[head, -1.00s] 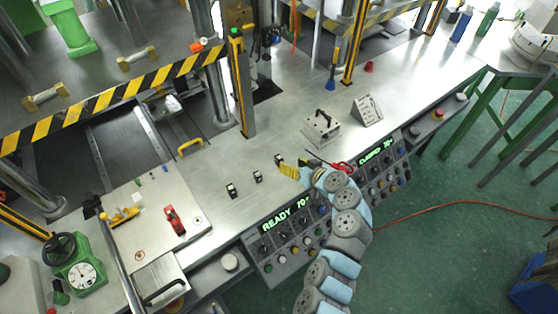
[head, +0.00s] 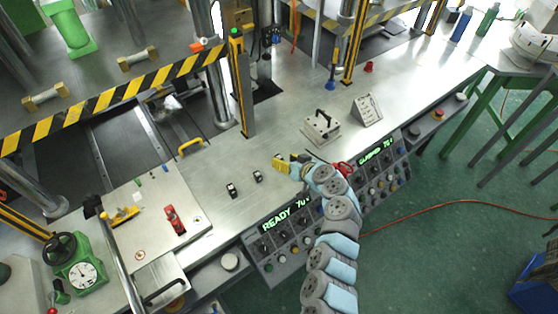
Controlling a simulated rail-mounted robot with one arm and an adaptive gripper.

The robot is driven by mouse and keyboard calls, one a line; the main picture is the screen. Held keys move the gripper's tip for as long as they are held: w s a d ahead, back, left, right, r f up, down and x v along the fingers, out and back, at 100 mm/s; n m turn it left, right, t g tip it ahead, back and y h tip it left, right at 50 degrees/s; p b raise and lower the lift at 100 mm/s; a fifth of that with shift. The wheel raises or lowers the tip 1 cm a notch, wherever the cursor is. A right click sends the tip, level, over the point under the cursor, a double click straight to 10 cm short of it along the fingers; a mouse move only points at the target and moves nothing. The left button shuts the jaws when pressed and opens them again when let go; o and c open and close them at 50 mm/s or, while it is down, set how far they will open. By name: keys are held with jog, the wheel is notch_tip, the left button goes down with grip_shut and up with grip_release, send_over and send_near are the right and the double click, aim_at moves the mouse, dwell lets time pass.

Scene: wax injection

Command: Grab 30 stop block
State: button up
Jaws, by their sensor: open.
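Two small black blocks with pale label faces stand in a row on the steel table: the left block (head: 231,190) and the middle block (head: 257,176). Their labels are too small to read, so I cannot tell which is the 30 stop block. My gripper (head: 277,162), with yellow fingers, is open just right of and beyond the middle block. It is low over the spot where a third block stood; that block is hidden behind the fingers. I cannot tell whether the fingers touch it.
A metal box with a black handle (head: 322,127) and a sloped label plate (head: 367,110) stand to the right. A red-handled tool (head: 343,169) lies by the control panel (head: 285,238). A striped post (head: 241,85) rises behind.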

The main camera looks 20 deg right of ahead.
jog(key=shift+x, duration=1.15)
grip_shut()
